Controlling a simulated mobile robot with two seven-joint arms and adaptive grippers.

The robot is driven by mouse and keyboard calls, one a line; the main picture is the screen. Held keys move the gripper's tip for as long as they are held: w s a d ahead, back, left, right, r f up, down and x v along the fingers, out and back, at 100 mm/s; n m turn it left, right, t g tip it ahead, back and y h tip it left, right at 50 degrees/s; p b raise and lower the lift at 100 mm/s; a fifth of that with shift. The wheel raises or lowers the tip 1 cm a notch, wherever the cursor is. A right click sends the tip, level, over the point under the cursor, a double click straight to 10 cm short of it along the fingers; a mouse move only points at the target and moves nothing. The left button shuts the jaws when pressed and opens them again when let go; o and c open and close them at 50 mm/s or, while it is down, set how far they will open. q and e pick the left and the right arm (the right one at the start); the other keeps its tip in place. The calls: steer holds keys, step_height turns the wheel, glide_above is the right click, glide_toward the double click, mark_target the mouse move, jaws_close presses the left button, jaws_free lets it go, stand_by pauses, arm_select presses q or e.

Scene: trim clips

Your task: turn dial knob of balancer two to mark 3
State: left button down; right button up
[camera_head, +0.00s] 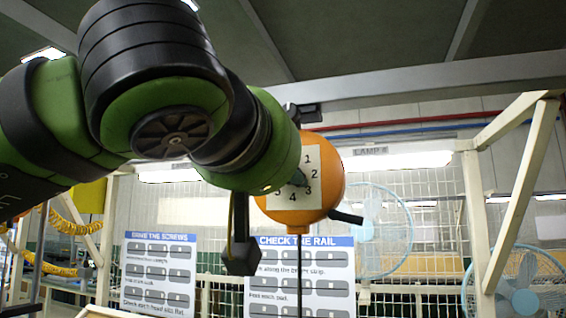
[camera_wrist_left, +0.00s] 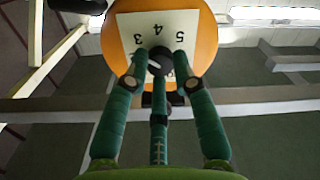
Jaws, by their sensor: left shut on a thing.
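The orange balancer (camera_head: 327,205) hangs at the middle of the head view, with a white dial card (camera_head: 311,163) on its face. Marks 1, 2, 3 and 4 show down the card's right side; its left part is hidden behind my left arm. The wrist view shows the balancer (camera_wrist_left: 206,42) upside down, with 3, 4 and 5 readable. My left gripper (camera_wrist_left: 160,70) has its green fingers closed around the small dark dial knob (camera_wrist_left: 158,57) at the card's centre. I cannot tell which mark the knob points to. My right gripper is not in view.
A grey beam (camera_head: 440,82) runs above the balancer. A black lever (camera_head: 346,217) sticks out at its lower right, and a dark line hangs below. Behind are instruction boards (camera_head: 160,270), a mesh fence (camera_head: 430,215) and blue fans (camera_head: 385,230).

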arm_select(q)
steer(key=shift+r+m, duration=0.1)
steer(key=shift+m, duration=0.6)
steer(key=c, duration=1.3)
jaws_free()
steer(key=shift+o, duration=1.4)
steer(key=v, duration=1.2)
